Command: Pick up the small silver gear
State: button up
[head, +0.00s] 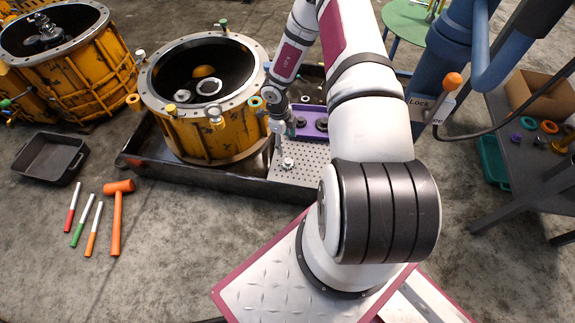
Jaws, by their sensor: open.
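A small silver gear (288,163) lies on the perforated grey plate (308,172) to the right of the near orange housing (215,140). My gripper (277,146) points down just above and slightly left of this gear. It is open, and I see nothing between its fingers. The fingers are small in this view, so I cannot tell the exact gap to the gear. A silver ring-shaped part (209,87) sits inside the housing.
A purple holder (312,130) with dark round parts stands behind the plate. A black tray (225,178) surrounds the housing. An orange mallet (117,215) and several marker-like sticks lie on the floor at left, near an empty black bin (50,158). A dark table (525,175) stands at right.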

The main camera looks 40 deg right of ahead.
jog(key=b, duration=0.2)
send_over(288, 161)
jog(key=f, duration=0.7)
jog(key=shift+w+f, duration=0.15)
jog(key=shift+w, duration=0.15)
jog(key=shift+s+f+b, duration=0.15)
jog(key=shift+f+b, duration=0.7)
jog(key=shift+f, duration=0.5)
jog(key=shift+s+f+b, duration=0.1)
jog(key=shift+f+b, duration=0.7)
jog(key=shift+f, duration=0.5)
jog(key=shift+r, duration=0.1)
jog(key=c, duration=1.5)
jog(key=shift+c, duration=0.2)
jog(key=shift+r, duration=0.1)
